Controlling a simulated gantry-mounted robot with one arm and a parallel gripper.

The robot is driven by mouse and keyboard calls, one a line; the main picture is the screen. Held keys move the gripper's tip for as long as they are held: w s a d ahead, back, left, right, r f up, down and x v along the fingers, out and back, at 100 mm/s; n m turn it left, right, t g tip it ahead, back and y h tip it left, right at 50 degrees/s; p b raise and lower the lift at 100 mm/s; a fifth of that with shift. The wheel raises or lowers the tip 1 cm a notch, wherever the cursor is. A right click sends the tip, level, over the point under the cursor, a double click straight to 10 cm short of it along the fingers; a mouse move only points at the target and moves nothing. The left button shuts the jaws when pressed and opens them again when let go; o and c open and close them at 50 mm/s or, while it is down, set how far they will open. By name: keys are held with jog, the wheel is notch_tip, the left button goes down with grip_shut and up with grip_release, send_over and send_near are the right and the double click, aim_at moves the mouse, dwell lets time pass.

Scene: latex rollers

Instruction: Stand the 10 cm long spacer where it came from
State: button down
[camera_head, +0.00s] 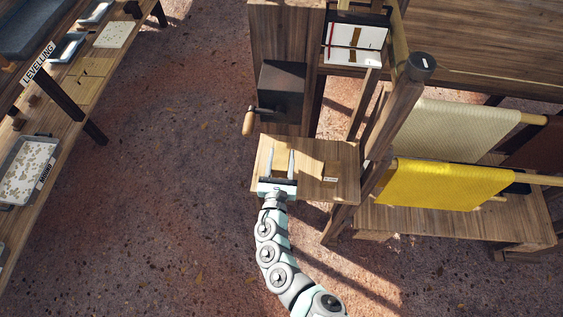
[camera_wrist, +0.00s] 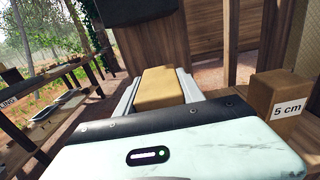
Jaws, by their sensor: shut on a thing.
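My gripper (camera_head: 280,153) is over the small wooden shelf below the dark box with the crank. In the wrist view its two pale fingers are closed on the sides of a light wooden block (camera_wrist: 160,90), the spacer. The block lies lengthwise between the fingers, and no label shows on its visible faces. The gripper body hides its near end. I cannot tell whether it touches the shelf. A second wooden spacer marked "5 cm" (camera_wrist: 281,97) stands upright to the right of my gripper; it also shows on the shelf in the head view (camera_head: 331,169).
The shelf (camera_head: 347,155) has bare wood around the 5 cm block. The dark crank box (camera_head: 281,90) stands just behind. A wooden post (camera_head: 385,135) and racks with yellow (camera_head: 440,185) and cream sheets are at right. The levelling bench (camera_head: 60,115) is at far left.

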notch_tip(320, 180, down, 3)
jog(key=shift+s+f, duration=0.1)
jog(key=shift+f+b, duration=0.1)
jog(key=shift+b, duration=0.2)
jog(key=shift+f, duration=0.15)
jog(key=c, duration=0.7)
grip_release()
